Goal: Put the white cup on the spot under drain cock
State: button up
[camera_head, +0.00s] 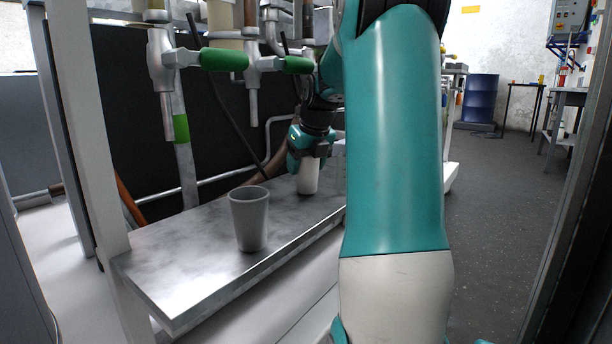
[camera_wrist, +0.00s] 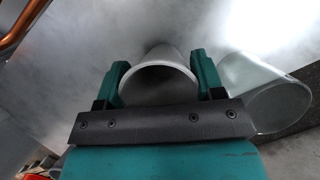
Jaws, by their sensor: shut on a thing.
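The white cup (camera_head: 308,176) stands toward the far end of the metal shelf (camera_head: 190,268) in the head view. My gripper (camera_head: 309,150) is above it with its fingers on its sides. In the wrist view the pale rim of the white cup (camera_wrist: 160,56) shows between the two teal fingers of my gripper (camera_wrist: 160,80), which are shut on it. The drain cocks with green handles, one at the left (camera_head: 222,60) and one nearer the middle (camera_head: 296,65), hang above the shelf. The spot is not clearly marked in either view.
A grey cup (camera_head: 249,220) stands upright on the near part of the shelf. A clear glass (camera_wrist: 262,92) is close to the right finger in the wrist view. Pipes and a dark panel line the back of the shelf. A blue drum (camera_head: 480,98) stands far off.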

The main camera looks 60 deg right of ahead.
jog(key=shift+f, duration=0.1)
dwell(0.3)
jog(key=o, duration=0.4)
jog(key=shift+f, duration=0.2)
jog(key=o, duration=0.5)
jog(key=shift+r, duration=0.1)
